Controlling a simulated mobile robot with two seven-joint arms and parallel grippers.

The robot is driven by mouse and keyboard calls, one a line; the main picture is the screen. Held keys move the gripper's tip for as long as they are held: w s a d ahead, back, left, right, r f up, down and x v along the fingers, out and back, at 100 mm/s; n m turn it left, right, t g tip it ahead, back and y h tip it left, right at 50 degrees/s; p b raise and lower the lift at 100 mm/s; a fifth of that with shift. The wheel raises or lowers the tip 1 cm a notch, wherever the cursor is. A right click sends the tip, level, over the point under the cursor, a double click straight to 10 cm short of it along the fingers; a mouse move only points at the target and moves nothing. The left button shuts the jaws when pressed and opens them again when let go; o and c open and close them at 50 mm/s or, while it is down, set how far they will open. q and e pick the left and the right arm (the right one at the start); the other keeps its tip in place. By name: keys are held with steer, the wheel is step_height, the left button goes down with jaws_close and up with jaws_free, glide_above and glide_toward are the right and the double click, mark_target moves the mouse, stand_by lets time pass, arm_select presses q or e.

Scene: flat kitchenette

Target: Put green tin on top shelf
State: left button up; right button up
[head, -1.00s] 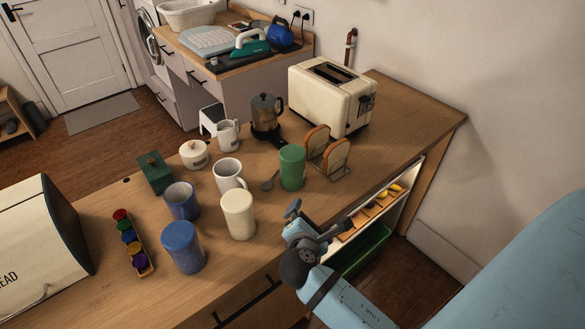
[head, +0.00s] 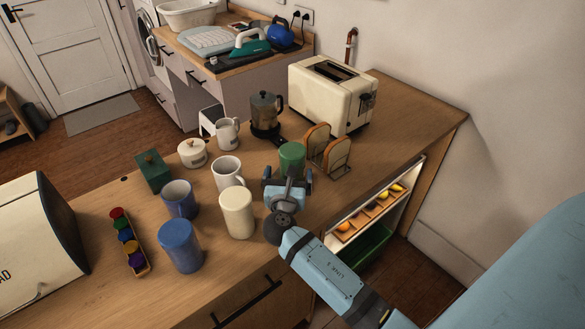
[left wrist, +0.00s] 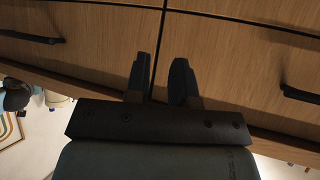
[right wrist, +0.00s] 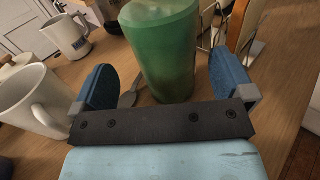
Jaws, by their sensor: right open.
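The green tin (head: 292,157) stands upright on the wooden counter, to the left of the toast rack; its lower part is hidden by my right gripper in the head view. My right gripper (head: 287,178) is open and low over the counter, on the near side of the tin. In the right wrist view the green tin (right wrist: 162,50) stands between and just beyond the open blue fingers. My left gripper (left wrist: 165,80) points at wooden drawer fronts, its two dark fingers apart with nothing between them. The left gripper is outside the head view.
A white mug (head: 228,172) and a cream canister (head: 237,213) stand close left of my right gripper. The toast rack (head: 328,150) and toaster (head: 332,95) are to the right and behind. Below the counter's right end is an open lit compartment with fruit (head: 370,210).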

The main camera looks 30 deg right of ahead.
steer(key=b+x, duration=0.1)
steer(key=x, duration=0.1)
steer(key=b+x, duration=0.1)
steer(key=x, duration=0.1)
steer(key=shift+w+d+f, duration=0.1)
steer(key=shift+d+f, duration=0.1)
steer(key=shift+d, duration=0.2)
steer(key=shift+w+d, duration=0.15)
steer(key=shift+r, duration=0.2)
steer(key=c, duration=1.2)
